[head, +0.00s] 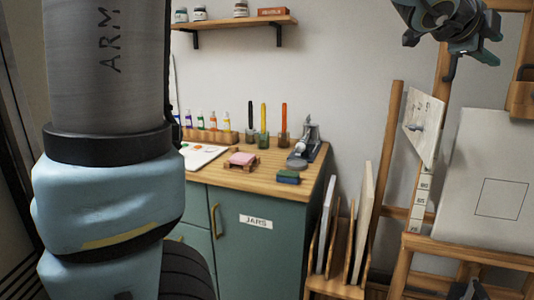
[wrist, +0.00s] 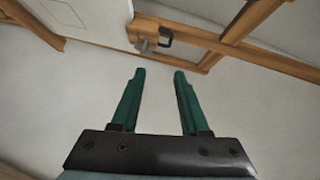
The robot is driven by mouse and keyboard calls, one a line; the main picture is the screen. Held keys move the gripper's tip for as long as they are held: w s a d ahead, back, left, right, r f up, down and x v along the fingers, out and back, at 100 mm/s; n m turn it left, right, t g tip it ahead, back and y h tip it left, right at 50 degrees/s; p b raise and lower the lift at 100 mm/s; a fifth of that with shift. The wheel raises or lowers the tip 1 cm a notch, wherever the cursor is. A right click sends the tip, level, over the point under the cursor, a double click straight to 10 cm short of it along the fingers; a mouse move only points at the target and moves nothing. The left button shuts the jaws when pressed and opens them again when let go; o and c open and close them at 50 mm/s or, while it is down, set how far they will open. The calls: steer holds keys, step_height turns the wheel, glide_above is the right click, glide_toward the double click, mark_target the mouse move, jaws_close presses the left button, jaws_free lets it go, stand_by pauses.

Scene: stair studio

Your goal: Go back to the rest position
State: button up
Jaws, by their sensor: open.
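In the wrist view my gripper (wrist: 158,72) has its two green fingers spread apart with nothing between them. Pale wall shows behind and between the fingers. A wooden easel frame (wrist: 235,45) lies beyond the fingertips, with a dark clamp on it. In the head view part of my arm's end shows at the top right, in front of the easel (head: 437,248). A large arm link of mine fills the left side of that view and hides part of the counter.
A green cabinet (head: 255,259) with a wooden top carries paint bottles (head: 201,119), a pink sponge (head: 243,158), a green-blue block (head: 288,177) and a metal tool. A wooden rack (head: 333,288) with panels stands beside it. A canvas (head: 487,195) rests on the easel. A shelf (head: 235,21) holds jars.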

steer(key=w+a+f+n+t+y, duration=0.2)
steer(key=w+a+f+n+y, duration=0.4)
steer(key=w+a+f, duration=0.45)
steer(key=w+a+f+n+y, duration=0.2)
steer(key=a+f+n, duration=0.35)
steer(key=a, duration=0.35)
steer(key=w+a+f+n+y, duration=0.25)
steer(key=a+f+n, duration=0.35)
steer(key=a, duration=0.4)
steer(key=s+a+f+n+g+y, duration=0.2)
steer(key=s+a+f+n, duration=0.3)
steer(key=a, duration=0.4)
steer(key=s+a+f+n+g+y+p, duration=0.1)
steer(key=s+a+f+n+g, duration=0.3)
steer(key=s+a+f, duration=0.4)
steer(key=shift+s+a+n+y, duration=0.35)
steer(key=shift+a+n, duration=0.5)
steer(key=shift+a, duration=0.2)
steer(key=shift+f, duration=0.1)
steer(key=shift+c, duration=0.4)
